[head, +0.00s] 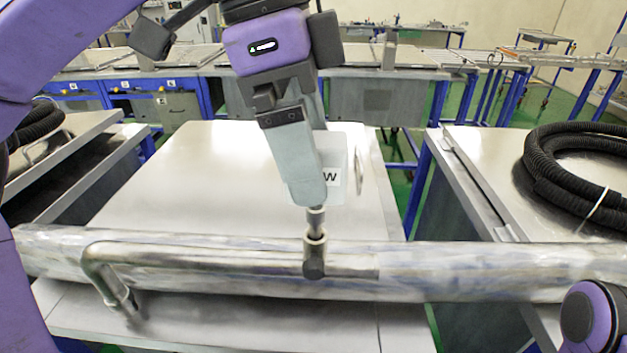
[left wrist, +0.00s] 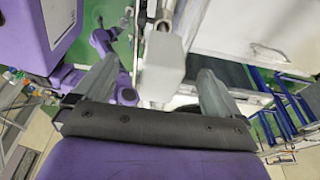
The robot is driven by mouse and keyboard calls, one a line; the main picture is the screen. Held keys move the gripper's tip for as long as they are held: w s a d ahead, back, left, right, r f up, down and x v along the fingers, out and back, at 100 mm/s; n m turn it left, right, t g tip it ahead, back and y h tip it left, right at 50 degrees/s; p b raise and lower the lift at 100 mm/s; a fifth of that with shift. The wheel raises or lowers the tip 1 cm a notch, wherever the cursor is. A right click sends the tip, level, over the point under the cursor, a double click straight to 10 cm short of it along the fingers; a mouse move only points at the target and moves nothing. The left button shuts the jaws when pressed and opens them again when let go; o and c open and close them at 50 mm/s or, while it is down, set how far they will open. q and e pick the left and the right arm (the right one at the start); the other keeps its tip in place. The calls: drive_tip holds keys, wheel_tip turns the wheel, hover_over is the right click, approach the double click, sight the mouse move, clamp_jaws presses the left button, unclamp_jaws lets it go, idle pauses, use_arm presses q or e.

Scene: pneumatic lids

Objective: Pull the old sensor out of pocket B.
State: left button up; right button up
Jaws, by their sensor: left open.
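A pale grey housing with a W label (head: 337,178) stands behind my left gripper in the head view. It looks like the sensor head, above a metal stem (head: 316,218) that meets an upright fitting (head: 314,254) on the pipe. My left gripper (head: 308,196) points down at it, one finger covering part of it. In the left wrist view the pale housing (left wrist: 163,68) lies between the spread fingers of the left gripper (left wrist: 158,80), with gaps beside it. The gripper is open. No letter B is readable. My right gripper is not in view.
A thick wrapped pipe (head: 480,272) crosses the front. A thinner bent metal pipe (head: 200,258) runs along it. Behind is a steel bench top (head: 200,175). A black hose coil (head: 545,160) lies at right. A thin silver plate (head: 359,170) stands beside the housing.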

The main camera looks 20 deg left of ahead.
use_arm(q)
drive_tip(key=c, duration=1.6)
drive_tip(key=shift+o, duration=0.2)
drive_tip(key=shift+d+p+v, duration=0.2)
drive_tip(key=shift+p+v, duration=0.4)
drive_tip(key=shift+v, duration=0.25)
drive_tip(key=shift+d+p+v, duration=0.2)
drive_tip(key=shift+p+v, duration=0.4)
drive_tip(key=shift+v, duration=0.25)
drive_tip(key=shift+d+p+v, duration=0.2)
drive_tip(key=shift+p+v, duration=0.4)
drive_tip(key=shift+v, duration=0.3)
drive_tip(key=shift+w+r, duration=0.15)
drive_tip(key=shift+w, duration=0.05)
drive_tip(key=p+v, duration=0.1)
drive_tip(key=v, duration=0.1)
drive_tip(key=d+p+v, duration=0.1)
drive_tip(key=p+v, duration=0.1)
drive_tip(key=shift+w+a+r, duration=0.1)
drive_tip(key=shift+r, duration=0.4)
